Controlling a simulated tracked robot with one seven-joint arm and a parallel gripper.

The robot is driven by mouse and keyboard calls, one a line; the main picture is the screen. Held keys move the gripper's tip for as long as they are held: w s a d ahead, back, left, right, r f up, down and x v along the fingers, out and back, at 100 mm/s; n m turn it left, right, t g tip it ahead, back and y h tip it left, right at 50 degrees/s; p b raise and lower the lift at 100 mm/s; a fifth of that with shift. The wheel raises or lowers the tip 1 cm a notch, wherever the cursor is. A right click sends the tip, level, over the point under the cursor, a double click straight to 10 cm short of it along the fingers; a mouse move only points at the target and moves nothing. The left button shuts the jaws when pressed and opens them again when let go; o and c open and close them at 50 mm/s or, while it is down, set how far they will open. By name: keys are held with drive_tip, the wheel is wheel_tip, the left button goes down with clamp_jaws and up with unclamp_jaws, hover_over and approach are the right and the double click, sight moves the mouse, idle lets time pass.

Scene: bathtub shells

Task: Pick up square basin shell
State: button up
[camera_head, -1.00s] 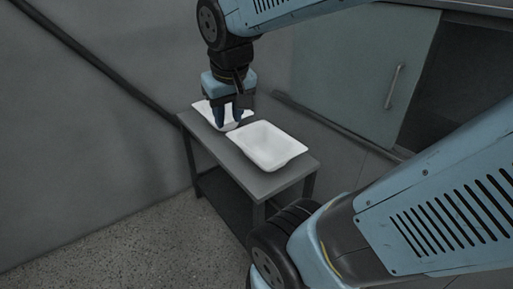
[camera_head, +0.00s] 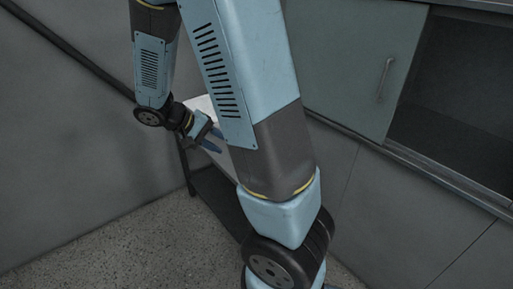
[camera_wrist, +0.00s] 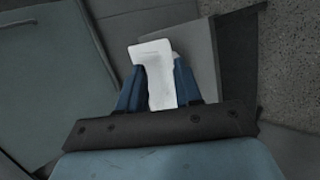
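A white shell (camera_wrist: 152,54) shows in the wrist view, partly between and beyond the blue fingers of my gripper (camera_wrist: 160,82). I cannot tell which shell is the square basin. The fingers are apart, with white showing between them. No firm contact with a shell can be made out.
The grey table (camera_wrist: 203,62) carries the shells; its leg (camera_head: 187,170) shows in the head view, the rest mostly behind my arm. A cabinet with a greenish door (camera_head: 352,62) lines the wall at right. Speckled floor (camera_head: 120,235) is clear at left.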

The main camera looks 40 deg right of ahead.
drive_tip(key=w+f+n+t+h, duration=0.2)
drive_tip(key=w+f+t+h, duration=0.15)
drive_tip(key=f, duration=0.35)
drive_tip(key=w+f+n+t+h, duration=0.2)
drive_tip(key=w+f+h, duration=0.3)
drive_tip(key=f, duration=0.3)
drive_tip(key=shift+t+h, duration=0.25)
drive_tip(key=shift+w+d+f, duration=0.25)
drive_tip(key=shift+w+d, duration=0.2)
drive_tip(key=shift+d, duration=1.65)
drive_tip(key=shift+w+d+f, duration=0.2)
drive_tip(key=shift+w+d, duration=0.3)
drive_tip(key=shift+d, duration=1.6)
drive_tip(key=shift+w+d+f, duration=0.25)
drive_tip(key=shift+w+d, duration=0.2)
drive_tip(key=shift+d, duration=1.65)
drive_tip(key=c, duration=0.6)
clamp_jaws()
drive_tip(key=shift+s+f, duration=0.1)
drive_tip(key=shift+s, duration=0.05)
